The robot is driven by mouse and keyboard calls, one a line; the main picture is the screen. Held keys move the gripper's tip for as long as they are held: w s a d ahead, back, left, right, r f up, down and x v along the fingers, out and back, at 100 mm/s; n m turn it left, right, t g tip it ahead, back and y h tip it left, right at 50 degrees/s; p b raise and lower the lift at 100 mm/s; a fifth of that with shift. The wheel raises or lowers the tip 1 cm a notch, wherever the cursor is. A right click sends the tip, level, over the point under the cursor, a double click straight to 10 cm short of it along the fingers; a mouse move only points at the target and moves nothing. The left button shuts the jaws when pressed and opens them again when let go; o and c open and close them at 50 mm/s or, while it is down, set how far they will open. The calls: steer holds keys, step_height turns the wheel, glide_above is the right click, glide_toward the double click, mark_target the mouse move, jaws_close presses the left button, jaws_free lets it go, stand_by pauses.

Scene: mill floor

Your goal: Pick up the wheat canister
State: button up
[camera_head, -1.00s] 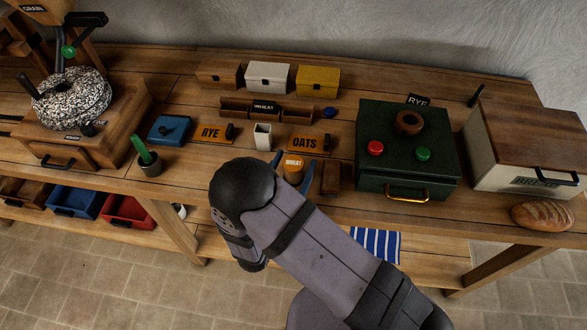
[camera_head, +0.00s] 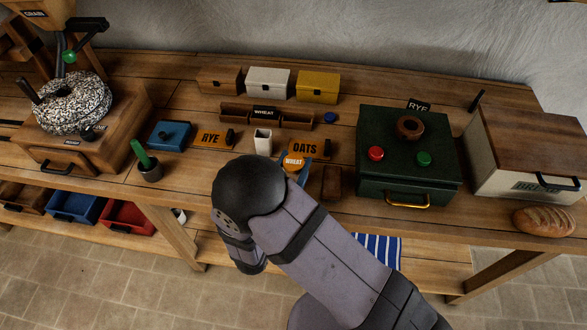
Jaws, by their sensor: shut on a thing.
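The wheat canister (camera_head: 293,161) is an orange cylinder with a pale "WHEAT" label, near the front middle of the bench. My gripper (camera_head: 298,174) is shut on it, with a blue finger showing at its right side. The canister's lower part and most of the gripper are hidden behind my arm. I cannot tell how far its base is from the bench top.
Close behind are a white open box (camera_head: 263,141) and the "OATS" (camera_head: 309,148) and "RYE" (camera_head: 213,139) plates. A dark green box (camera_head: 408,155) with red and green buttons stands to the right. A small pot with a green stick (camera_head: 149,169) stands left.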

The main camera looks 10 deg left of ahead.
steer(key=shift+r+b, duration=0.3)
steer(key=shift+r, duration=3.35)
